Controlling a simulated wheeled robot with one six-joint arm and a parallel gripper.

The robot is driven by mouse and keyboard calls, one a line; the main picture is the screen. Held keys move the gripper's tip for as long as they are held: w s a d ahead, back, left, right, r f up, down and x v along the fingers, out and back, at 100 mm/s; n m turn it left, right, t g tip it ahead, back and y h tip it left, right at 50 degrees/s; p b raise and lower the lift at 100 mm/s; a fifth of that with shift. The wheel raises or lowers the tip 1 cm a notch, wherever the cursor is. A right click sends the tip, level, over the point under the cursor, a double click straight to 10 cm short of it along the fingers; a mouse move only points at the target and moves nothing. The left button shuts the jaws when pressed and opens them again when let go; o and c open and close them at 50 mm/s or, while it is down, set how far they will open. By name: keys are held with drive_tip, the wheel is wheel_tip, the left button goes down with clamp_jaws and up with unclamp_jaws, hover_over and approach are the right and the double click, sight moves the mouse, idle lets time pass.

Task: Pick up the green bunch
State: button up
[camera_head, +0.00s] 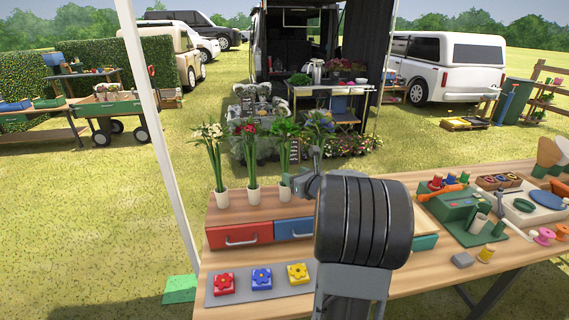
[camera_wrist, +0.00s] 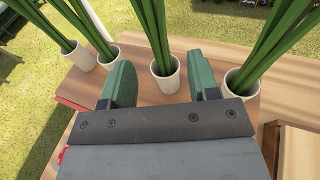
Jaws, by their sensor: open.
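The green bunch (camera_head: 285,140) stands upright in a white cup on the wooden stand in the head view, third from the left in a row of bunches. My gripper (camera_head: 300,184) is low beside its cup, partly hidden by my arm. In the wrist view my gripper (camera_wrist: 163,62) is open, with a green finger on either side of a white cup (camera_wrist: 166,78) holding green stems. This appears to be the green bunch's cup. The fingers look apart from it, and nothing is held. The flower heads are out of the wrist view.
The white-flowered bunch (camera_head: 211,150) and red-flowered bunch (camera_head: 250,145) stand to the left; a blue-purple bunch (camera_head: 319,125) stands close on the right. Red (camera_head: 240,236) and blue (camera_head: 294,228) drawers are below. A green machine (camera_head: 455,205) and small items crowd the table's right side.

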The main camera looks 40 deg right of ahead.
drive_tip(key=w+f+p, duration=0.1)
drive_tip(key=w+p, duration=0.1)
drive_tip(key=w, duration=0.4)
drive_tip(key=shift+w+f, duration=0.15)
drive_tip(key=shift+d, duration=0.1)
clamp_jaws()
idle(0.4)
